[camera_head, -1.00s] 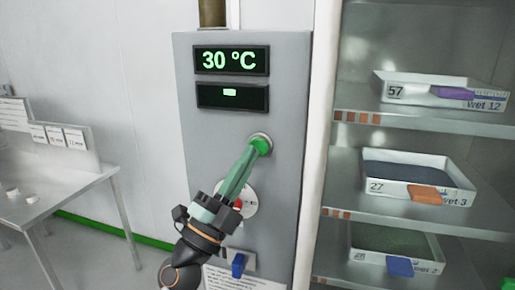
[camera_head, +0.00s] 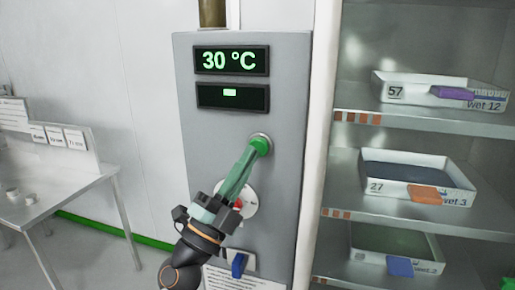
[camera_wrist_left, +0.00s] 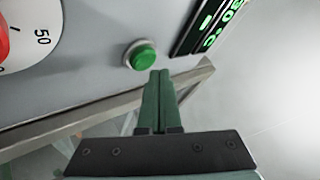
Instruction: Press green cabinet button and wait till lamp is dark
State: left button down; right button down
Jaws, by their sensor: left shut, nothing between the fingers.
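The grey cabinet (camera_head: 285,95) faces me, with a display (camera_head: 231,60) reading 30 °C and a second dark display (camera_head: 232,96) below it showing a small lit green bar. The green button (camera_head: 262,143) sits in a round metal ring at the cabinet's middle; it also shows in the left wrist view (camera_wrist_left: 144,56). My left gripper (camera_head: 252,152) is shut and empty, its fingertips at the lower edge of the button in the head view. In the wrist view the fingertips (camera_wrist_left: 160,74) appear just beside the button; I cannot tell whether they touch. My right gripper is not in view.
A dial (camera_head: 248,202) with a red centre and a blue switch (camera_head: 238,264) sit below the button. Open shelves with trays (camera_head: 420,183) stand on the right. A metal table (camera_head: 50,205) stands on the left.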

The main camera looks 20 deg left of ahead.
pick_arm(q)
jog(key=shift+w, duration=0.1)
dwell(0.6)
jog(key=shift+w, duration=0.35)
jog(key=shift+w, duration=0.5)
dwell(0.6)
jog(key=shift+s, duration=0.1)
jog(key=shift+s+p, duration=0.35)
jog(key=shift+s, duration=0.5)
jog(key=s+p, duration=0.1)
jog(key=s, duration=0.4)
jog(key=shift+a, duration=0.1)
